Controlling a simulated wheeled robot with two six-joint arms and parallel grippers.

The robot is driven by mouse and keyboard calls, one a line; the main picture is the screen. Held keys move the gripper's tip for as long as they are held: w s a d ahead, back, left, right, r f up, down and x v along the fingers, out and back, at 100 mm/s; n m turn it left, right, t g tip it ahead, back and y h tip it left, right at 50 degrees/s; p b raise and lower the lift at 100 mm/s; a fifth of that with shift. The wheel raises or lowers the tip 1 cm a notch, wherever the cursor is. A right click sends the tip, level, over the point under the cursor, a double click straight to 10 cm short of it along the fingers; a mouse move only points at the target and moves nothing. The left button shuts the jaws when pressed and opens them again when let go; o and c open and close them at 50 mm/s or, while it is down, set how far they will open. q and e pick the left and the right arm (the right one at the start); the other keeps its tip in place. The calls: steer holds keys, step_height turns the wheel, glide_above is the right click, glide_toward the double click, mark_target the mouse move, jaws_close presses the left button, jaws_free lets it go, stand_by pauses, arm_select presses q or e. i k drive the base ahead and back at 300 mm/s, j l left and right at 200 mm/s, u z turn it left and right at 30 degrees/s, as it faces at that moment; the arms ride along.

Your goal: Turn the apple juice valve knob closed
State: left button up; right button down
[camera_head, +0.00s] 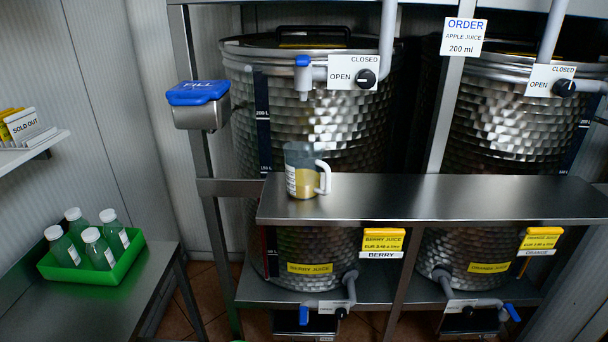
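A black valve knob (366,78) sits on a white plate (342,73) marked OPEN and CLOSED on the upper left steel tank (340,125). Its light mark appears to point left, toward OPEN, but it is small. No apple name shows on this tank. A white spout (303,78) with a blue top hangs left of the plate. Below it a clear measuring jug (303,156) with yellow liquid stands on the steel shelf (430,200). I cannot make out a stream. An ORDER card (463,37) reads apple juice 200 ml. Neither gripper is in view.
A similar knob (564,88) is on the upper right tank. Lower tanks carry berry (383,241) and orange (541,240) labels. A green tray (125,266) holds several bottles. The shelf right of the jug is clear.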

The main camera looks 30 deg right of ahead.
mark_target(366, 79)
steer(key=l+z, duration=0.1)
steer(key=z, duration=0.25)
steer(key=l+z, duration=0.15)
steer(key=z, duration=0.2)
steer(key=l+z, duration=0.1)
steer(key=z, duration=0.25)
